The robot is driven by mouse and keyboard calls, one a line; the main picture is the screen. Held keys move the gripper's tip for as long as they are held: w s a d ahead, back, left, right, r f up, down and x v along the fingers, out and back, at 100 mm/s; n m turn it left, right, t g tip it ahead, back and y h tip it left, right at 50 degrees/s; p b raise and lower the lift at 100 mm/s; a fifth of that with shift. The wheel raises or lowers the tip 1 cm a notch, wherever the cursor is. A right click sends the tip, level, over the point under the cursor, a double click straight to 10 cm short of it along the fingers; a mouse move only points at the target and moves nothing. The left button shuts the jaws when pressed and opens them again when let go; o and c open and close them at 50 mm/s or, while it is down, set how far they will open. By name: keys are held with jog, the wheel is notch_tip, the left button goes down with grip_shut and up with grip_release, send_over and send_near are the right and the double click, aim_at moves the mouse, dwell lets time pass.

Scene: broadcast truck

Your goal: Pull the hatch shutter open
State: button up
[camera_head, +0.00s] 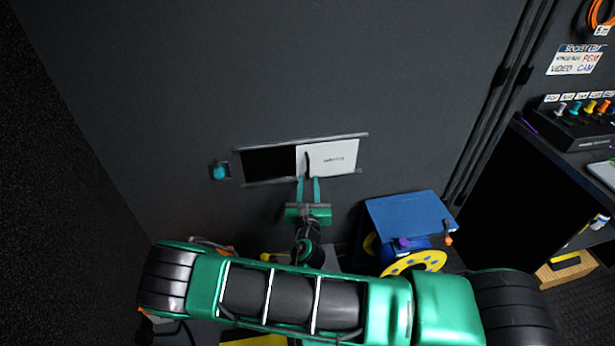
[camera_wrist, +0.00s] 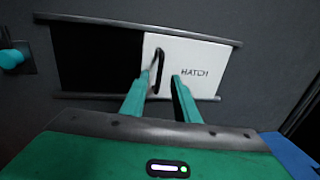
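The hatch shutter (camera_head: 335,157) is a white panel in a framed slot on the dark wall. It covers the right part of the slot and reads "HATCH" in the wrist view (camera_wrist: 212,55). The left part is a black opening (camera_head: 268,163). A dark upright handle (camera_wrist: 159,66) is near the shutter's left edge; it also shows in the head view (camera_head: 307,160). My gripper (camera_head: 308,180) is open with its teal fingers pointing at the handle. In the wrist view the fingertips (camera_wrist: 165,74) lie either side of the handle; I cannot tell if they touch it.
Metal rails (camera_head: 305,141) run above and below the slot. A teal knob (camera_head: 220,171) is on the wall to its left. A blue panel (camera_head: 408,215) and a yellow cable reel (camera_head: 413,263) stand below right. A desk with equipment (camera_head: 570,125) is at far right.

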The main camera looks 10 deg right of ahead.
jog(key=s, duration=0.3)
jog(key=s+a, duration=0.1)
jog(key=s, duration=0.1)
dwell(0.4)
jog(key=d+r+m+g+h, duration=0.3)
jog(key=d+m+h, duration=0.1)
jog(key=d+m, duration=0.4)
jog(key=d+r+m+g+h, duration=0.35)
jog(key=d+m, duration=0.25)
jog(key=d, duration=0.3)
jog(key=s+d+r+m+g, duration=0.3)
jog(key=s+d+m+g, duration=0.65)
jog(key=d+m, duration=0.2)
jog(key=s+r+m+y, duration=0.5)
jog(key=s+r+m, duration=0.2)
jog(key=s, duration=0.5)
jog(key=s+r+m+g+y, duration=0.1)
jog(key=s+r+m+y, duration=0.5)
jog(key=s, duration=0.6)
notch_tip(320, 180, up, 2)
jog(key=shift+s+a+r+m+g, duration=0.2)
jog(key=shift+r+m+g, duration=0.1)
jog(key=shift+m, duration=0.55)
